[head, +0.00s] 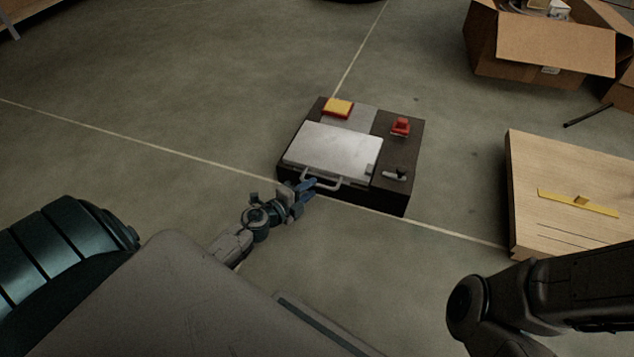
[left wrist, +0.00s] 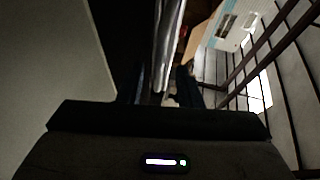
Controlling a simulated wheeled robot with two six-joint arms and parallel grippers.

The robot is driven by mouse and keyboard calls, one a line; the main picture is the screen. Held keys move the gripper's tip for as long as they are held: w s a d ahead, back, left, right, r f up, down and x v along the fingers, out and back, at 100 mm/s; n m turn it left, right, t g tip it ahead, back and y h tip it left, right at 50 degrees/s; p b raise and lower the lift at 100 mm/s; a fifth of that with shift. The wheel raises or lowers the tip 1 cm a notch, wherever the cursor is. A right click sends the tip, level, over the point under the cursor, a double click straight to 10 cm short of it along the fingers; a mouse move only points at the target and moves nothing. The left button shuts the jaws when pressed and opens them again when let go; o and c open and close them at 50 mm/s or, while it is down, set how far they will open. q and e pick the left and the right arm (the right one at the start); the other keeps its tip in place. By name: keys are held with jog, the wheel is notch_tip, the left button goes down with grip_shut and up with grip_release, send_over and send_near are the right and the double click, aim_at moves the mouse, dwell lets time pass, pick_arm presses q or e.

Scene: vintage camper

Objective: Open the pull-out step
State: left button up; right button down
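The pull-out step is a pale metal panel (head: 333,150) on top of a low dark box (head: 398,155) on the floor, in the middle of the head view. A curved metal handle (head: 322,184) is on its near edge. My left gripper (head: 309,188) is at the left part of this handle. In the left wrist view, its two dark fingers (left wrist: 164,85) stand apart with a shiny metal bar (left wrist: 168,40) running between them. I cannot tell whether the fingers touch the bar. My right gripper is out of view.
The box also carries a yellow-and-red block (head: 338,107), a red knob (head: 401,126) and a small metal lever (head: 396,175). A wooden panel (head: 570,185) with a yellow strip lies right. An open cardboard box (head: 555,48) stands at the back right. The floor left of the box is clear.

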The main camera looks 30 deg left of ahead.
aim_at(317, 184)
pick_arm(q)
jog(key=shift+x, duration=1.85)
grip_shut()
